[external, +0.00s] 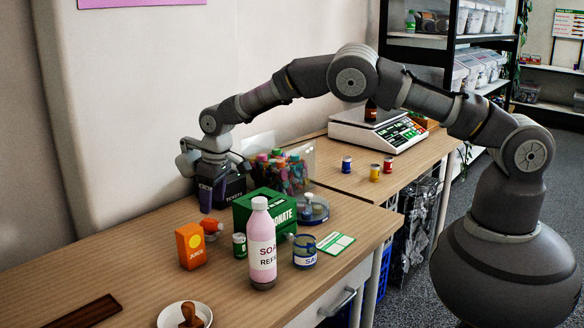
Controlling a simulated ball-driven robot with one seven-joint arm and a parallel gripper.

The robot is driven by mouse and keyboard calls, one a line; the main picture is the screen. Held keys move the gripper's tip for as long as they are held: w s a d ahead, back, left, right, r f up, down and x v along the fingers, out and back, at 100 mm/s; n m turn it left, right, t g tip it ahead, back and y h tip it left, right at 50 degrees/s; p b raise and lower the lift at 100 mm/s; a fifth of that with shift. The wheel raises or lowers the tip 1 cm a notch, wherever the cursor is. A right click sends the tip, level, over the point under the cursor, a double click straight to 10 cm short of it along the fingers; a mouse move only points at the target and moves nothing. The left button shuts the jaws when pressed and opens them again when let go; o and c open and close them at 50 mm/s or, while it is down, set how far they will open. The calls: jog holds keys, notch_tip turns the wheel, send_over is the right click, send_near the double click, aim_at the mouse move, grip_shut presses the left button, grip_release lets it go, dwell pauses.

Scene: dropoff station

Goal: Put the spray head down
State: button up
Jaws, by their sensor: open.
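The orange-red spray head (211,226), with a paler part under it, is on the wooden table just behind the orange juice carton. The carton partly hides it. My gripper (206,208) points down right above the spray head, its fingertips close to the top of it. The gripper is open. I cannot tell whether a finger still touches the spray head. The pink soap refill bottle (262,245) stands upright to the right, with a pale cap on.
Close by stand the juice carton (191,246), a small green can (239,245), a green donate box (264,207) and a labelled glass jar (304,252). A white dish (170,316) holds a wooden stamp. The table's left part is mostly clear. A scale (378,129) stands behind.

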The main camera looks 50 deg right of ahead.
notch_tip(320, 180, up, 4)
jog(key=p, duration=0.1)
notch_tip(320, 180, up, 19)
jog(key=m+t+y, duration=0.1)
jog(key=t, duration=0.2)
send_over(217, 222)
jog(key=w+d, duration=0.4)
jog(key=d, duration=0.3)
jog(key=s+d+r+m+t, duration=0.1)
jog(key=s+d+r+t, duration=0.1)
jog(key=d+r, duration=0.5)
jog(key=s+d+r+m+t, duration=0.1)
jog(key=d+r+t, duration=0.1)
jog(key=r, duration=0.9)
jog(key=s+d+r+t+h, duration=0.1)
jog(key=s+d+r+t, duration=0.2)
jog(key=s+d+r, duration=0.3)
jog(key=s+d+r+m+t, duration=0.1)
jog(key=s+d+r+t, duration=0.2)
jog(key=s+r, duration=1.2)
jog(key=d+r, duration=0.3)
jog(key=r, duration=0.3)
jog(key=shift+s+d+t+h, duration=0.25)
jog(key=shift+d+t+h, duration=0.05)
jog(key=shift+t+h, duration=0.1)
jog(key=shift+r, duration=0.15)
